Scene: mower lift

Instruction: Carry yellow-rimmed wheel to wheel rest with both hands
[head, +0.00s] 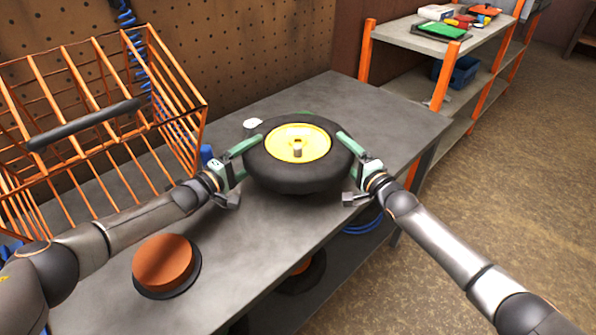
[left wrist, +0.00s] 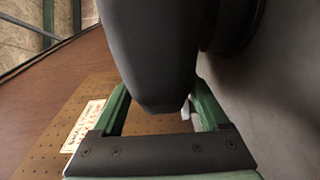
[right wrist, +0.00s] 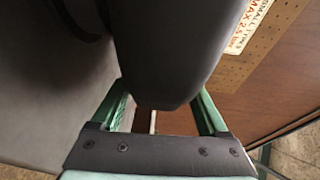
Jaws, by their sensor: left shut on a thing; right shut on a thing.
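The yellow-rimmed wheel (head: 290,175) has a black tyre and a yellow hub facing up. It is held roughly level over the far part of the grey bench; whether it clears the surface is hard to tell. My left gripper (head: 246,149) is shut on the tyre's left side. My right gripper (head: 350,144) is shut on its right side. The dark tyre also shows between the fingers in the left wrist view (left wrist: 160,60) and the right wrist view (right wrist: 165,50). An orange round block on a black base (head: 164,262), possibly the wheel rest, stands at the bench's near left.
An orange wire basket (head: 180,90) with a dark handle stands on the left of the bench (head: 235,255). A small white round thing (head: 252,123) lies behind the wheel. A shelf unit (head: 410,37) stands at the back right. Bare bench lies between wheel and orange block.

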